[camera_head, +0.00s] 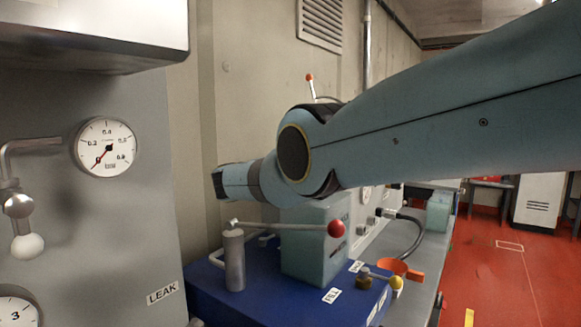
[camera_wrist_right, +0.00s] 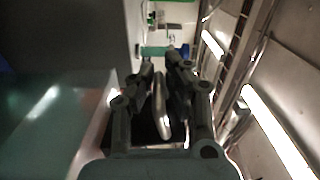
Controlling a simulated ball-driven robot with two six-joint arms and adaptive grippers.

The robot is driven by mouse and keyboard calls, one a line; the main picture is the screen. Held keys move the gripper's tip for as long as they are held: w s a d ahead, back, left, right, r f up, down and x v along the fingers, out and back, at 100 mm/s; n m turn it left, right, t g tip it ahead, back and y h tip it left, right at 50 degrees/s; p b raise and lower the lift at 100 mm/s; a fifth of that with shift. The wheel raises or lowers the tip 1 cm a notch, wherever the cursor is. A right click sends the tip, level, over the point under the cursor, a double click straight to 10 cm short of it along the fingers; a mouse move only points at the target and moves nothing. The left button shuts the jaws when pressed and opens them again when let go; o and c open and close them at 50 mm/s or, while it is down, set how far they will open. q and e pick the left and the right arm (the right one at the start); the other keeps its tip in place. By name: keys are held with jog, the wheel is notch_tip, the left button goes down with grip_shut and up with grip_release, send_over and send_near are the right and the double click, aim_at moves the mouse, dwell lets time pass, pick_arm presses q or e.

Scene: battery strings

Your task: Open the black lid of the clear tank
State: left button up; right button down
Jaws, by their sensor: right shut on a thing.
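My right arm reaches across the head view from the right, ending in a dark wrist end (camera_head: 218,180) above the blue base; its fingers cannot be made out there. In the right wrist view my right gripper (camera_wrist_right: 161,75) has its two dark fingers closed on a pale metal bar (camera_wrist_right: 160,108). What the bar belongs to is not clear. I cannot make out the clear tank or its black lid for certain in either view; my arm covers much of the middle of the head view. My left gripper is not in view.
A grey post with a red-ball lever (camera_head: 336,229) and a teal box (camera_head: 308,258) stand on a blue base (camera_head: 222,293). An orange funnel-like part (camera_head: 399,269) is at right. A grey panel with a gauge (camera_head: 104,146) stands at left. Red floor (camera_head: 500,285) is open at right.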

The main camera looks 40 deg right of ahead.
jog(key=shift+a+f, duration=0.25)
jog(key=shift+f, duration=0.35)
jog(key=c, duration=1.8)
grip_release()
jog(key=o, duration=0.4)
jog(key=shift+w+a, duration=0.1)
jog(key=shift+w, duration=0.05)
jog(key=shift+d+r, duration=0.2)
jog(key=shift+r, duration=0.1)
